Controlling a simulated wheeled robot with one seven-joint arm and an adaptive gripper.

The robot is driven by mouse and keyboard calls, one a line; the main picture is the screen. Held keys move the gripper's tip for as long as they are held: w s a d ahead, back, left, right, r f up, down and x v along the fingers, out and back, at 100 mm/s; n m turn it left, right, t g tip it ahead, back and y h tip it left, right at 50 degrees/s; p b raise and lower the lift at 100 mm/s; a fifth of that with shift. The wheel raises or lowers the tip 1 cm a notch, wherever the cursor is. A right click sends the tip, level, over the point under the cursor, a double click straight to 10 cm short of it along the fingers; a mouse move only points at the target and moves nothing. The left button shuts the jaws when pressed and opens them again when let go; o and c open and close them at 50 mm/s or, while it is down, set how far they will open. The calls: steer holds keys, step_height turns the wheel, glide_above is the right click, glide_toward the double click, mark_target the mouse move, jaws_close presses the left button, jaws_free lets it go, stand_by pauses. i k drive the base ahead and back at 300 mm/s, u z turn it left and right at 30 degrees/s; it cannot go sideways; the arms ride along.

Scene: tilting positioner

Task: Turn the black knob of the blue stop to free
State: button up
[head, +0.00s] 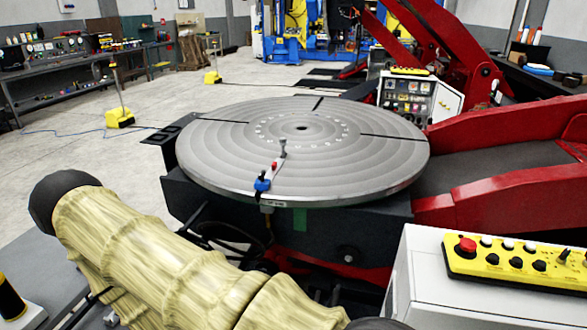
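The blue stop (261,185) sits at the near rim of the round grey turntable (370,165), a little left of its middle. Its small black knob (262,174) shows on top of the blue body. The knob is too small here for me to tell its setting. A bar with a small red part (274,165) runs from the stop toward the table's centre and ends at an upright grey pin (283,148). My arm in its beige cover crosses the lower left, well apart from the stop. My gripper is not in view.
A white cabinet with a yellow control box (510,262) stands at the lower right. Red positioner arms (500,200) flank the turntable on the right. A black bracket (168,130) juts out at its left. The space above the turntable is clear.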

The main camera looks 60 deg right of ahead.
mark_target(260, 177)
steer(key=k, duration=0.45)
steer(key=z, duration=1)
steer(key=i, duration=0.7)
